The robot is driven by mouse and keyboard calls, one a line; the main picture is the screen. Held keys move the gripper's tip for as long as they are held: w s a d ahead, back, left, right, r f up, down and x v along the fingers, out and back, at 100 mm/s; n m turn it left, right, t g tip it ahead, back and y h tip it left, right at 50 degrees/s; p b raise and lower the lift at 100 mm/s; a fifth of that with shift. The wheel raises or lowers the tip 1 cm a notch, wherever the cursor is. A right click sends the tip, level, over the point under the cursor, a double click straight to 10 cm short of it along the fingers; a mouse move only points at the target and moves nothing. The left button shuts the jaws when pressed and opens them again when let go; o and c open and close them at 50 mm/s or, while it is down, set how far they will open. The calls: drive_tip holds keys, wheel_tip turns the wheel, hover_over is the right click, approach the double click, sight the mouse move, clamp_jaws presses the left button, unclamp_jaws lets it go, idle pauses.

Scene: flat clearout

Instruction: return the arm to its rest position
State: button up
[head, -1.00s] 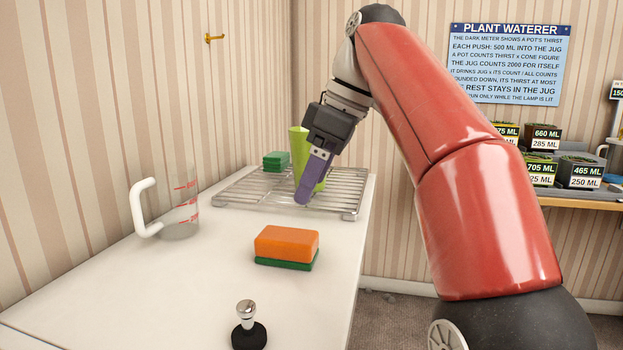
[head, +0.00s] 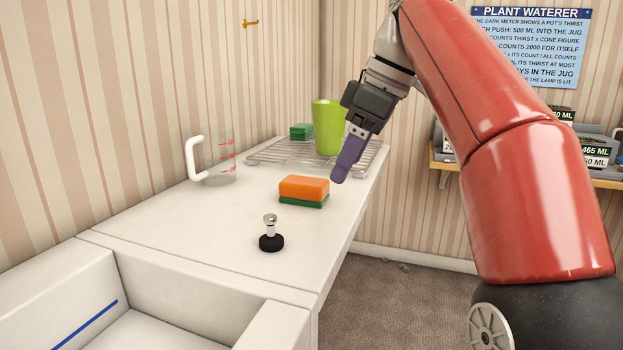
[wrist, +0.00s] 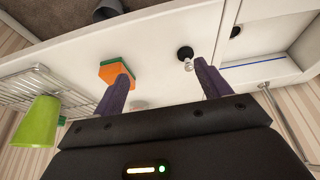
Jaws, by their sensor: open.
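My gripper (head: 343,172) has purple fingers. It hangs above the right side of the white counter (head: 200,235), at the end of my red arm. In the wrist view my gripper (wrist: 165,85) shows its two fingers spread apart with nothing held between them. The orange and green sponge (head: 303,190) lies on the counter just left of the fingers in the head view; it also shows beyond a fingertip in the wrist view (wrist: 116,70).
A green cup (head: 328,128) and a green sponge stack (head: 301,131) are at the wire rack (head: 275,153). A clear jug (head: 220,160), a black-based tamper (head: 270,235) and a white basin (head: 170,290) are nearby. Floor (head: 410,300) is open to the right.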

drive_tip(key=s+d+f+m+t+h, duration=0.1)
drive_tip(key=s+d+f+m, duration=0.2)
drive_tip(key=s+f, duration=0.3)
drive_tip(key=s+d+f+m+t+h, duration=0.1)
drive_tip(key=s+d+f+m, duration=0.2)
drive_tip(key=f, duration=1)
drive_tip(key=s+d+f+m+t+h, duration=0.2)
drive_tip(key=s+d+f+m, duration=0.1)
drive_tip(key=s+f+m, duration=0.5)
wheel_tip(320, 180, down, 2)
drive_tip(key=shift+s+d+f, duration=0.2)
drive_tip(key=shift+s+f, duration=0.05)
drive_tip(key=shift+s, duration=0.55)
